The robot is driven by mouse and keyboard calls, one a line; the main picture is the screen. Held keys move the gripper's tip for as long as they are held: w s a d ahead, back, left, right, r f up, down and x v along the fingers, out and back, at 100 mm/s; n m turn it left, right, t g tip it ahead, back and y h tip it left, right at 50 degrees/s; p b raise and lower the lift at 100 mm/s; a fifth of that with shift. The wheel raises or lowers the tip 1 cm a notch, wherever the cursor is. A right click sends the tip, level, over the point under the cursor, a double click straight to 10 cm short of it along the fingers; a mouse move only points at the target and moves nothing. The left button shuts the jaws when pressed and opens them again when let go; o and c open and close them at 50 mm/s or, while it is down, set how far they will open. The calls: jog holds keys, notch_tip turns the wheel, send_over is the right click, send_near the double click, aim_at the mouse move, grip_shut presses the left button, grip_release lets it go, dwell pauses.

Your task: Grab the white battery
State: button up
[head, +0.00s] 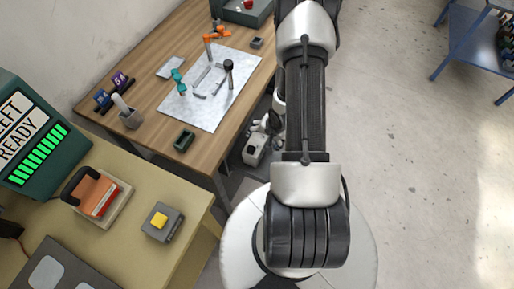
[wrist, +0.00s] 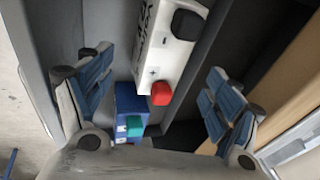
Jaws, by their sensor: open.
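In the wrist view the white battery (wrist: 165,48) is a white block with dark markings, a red cap (wrist: 161,93) on its near end and a black cap (wrist: 188,25) farther along. My gripper (wrist: 157,68) is open, its blue-padded fingers spread to the left and right of the white battery. I see gaps between the battery and both fingers. The white battery's far end is cut off by the top of the picture. My gripper does not show in the head view, where I cannot make out the white battery.
A blue battery (wrist: 127,103) with a teal cap (wrist: 134,126) is close beside the white one. Grey walls (wrist: 58,28) stand on both sides. In the head view a wooden table (head: 150,62) holds a metal plate (head: 222,108); a dark green container (head: 232,13) is at its far end.

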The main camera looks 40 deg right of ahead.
aim_at(258, 141)
jog(key=b+x, duration=0.1)
jog(key=x, duration=0.4)
jog(key=b+x, duration=0.1)
jog(key=x, duration=0.1)
jog(key=shift+w+a+f+b, duration=0.1)
jog(key=shift+w+a+b, duration=0.05)
jog(key=shift+w+b, duration=0.2)
jog(key=shift+s, duration=0.1)
grip_shut()
dwell(0.7)
